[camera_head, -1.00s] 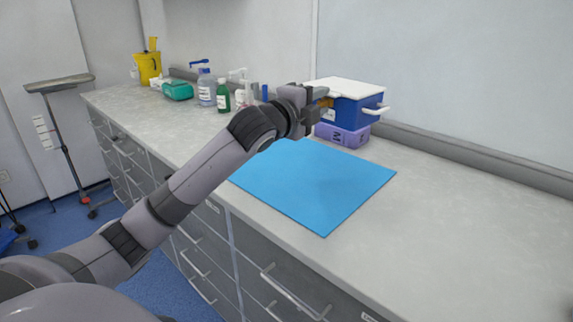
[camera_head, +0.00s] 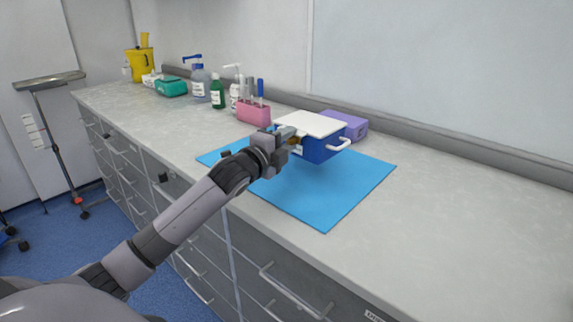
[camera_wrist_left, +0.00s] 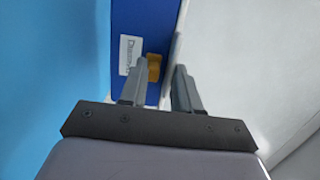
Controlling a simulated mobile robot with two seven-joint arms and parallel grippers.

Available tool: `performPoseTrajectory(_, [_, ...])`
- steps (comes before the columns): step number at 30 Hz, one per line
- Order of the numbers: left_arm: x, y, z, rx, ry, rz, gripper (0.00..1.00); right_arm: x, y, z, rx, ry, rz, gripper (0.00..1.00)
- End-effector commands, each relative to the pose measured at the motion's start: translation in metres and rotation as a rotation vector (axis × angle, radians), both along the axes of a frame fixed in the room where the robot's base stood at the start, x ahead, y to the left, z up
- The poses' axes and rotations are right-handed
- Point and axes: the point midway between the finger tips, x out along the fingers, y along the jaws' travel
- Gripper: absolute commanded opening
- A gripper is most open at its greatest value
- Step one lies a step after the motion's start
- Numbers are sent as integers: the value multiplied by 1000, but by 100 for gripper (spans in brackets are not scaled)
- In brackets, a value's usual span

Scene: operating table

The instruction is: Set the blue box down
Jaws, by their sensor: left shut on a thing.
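The blue box (camera_head: 324,147) has a white lid (camera_head: 310,123) and a white side handle. My left gripper (camera_head: 292,136) is shut on its near-left side, by an orange latch. The box looks upright, over the far part of the blue mat (camera_head: 325,200). I cannot tell whether its bottom touches the mat. In the left wrist view, the fingers (camera_wrist_left: 163,78) reach the box's labelled side (camera_wrist_left: 128,35), and the orange latch (camera_wrist_left: 154,67) shows between them. My right gripper is in neither view.
A purple box (camera_head: 347,122) stands just behind the blue box, against the wall. A pink rack (camera_head: 253,112), a green bottle (camera_head: 217,94) and dispensers stand to the left. The near part of the mat and the counter (camera_head: 470,230) at right are clear.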

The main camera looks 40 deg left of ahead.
Motion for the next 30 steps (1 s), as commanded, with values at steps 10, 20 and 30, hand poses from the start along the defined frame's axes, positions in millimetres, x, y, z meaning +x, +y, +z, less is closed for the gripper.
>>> performPoseTrajectory(10, [0,0,-32,-2,-2,-1,0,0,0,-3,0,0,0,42])
performPoseTrajectory(20, [0,0,-55,3,-7,0,0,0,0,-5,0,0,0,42])
performPoseTrajectory(30, [0,0,-59,2,-1,0,57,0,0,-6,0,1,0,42])
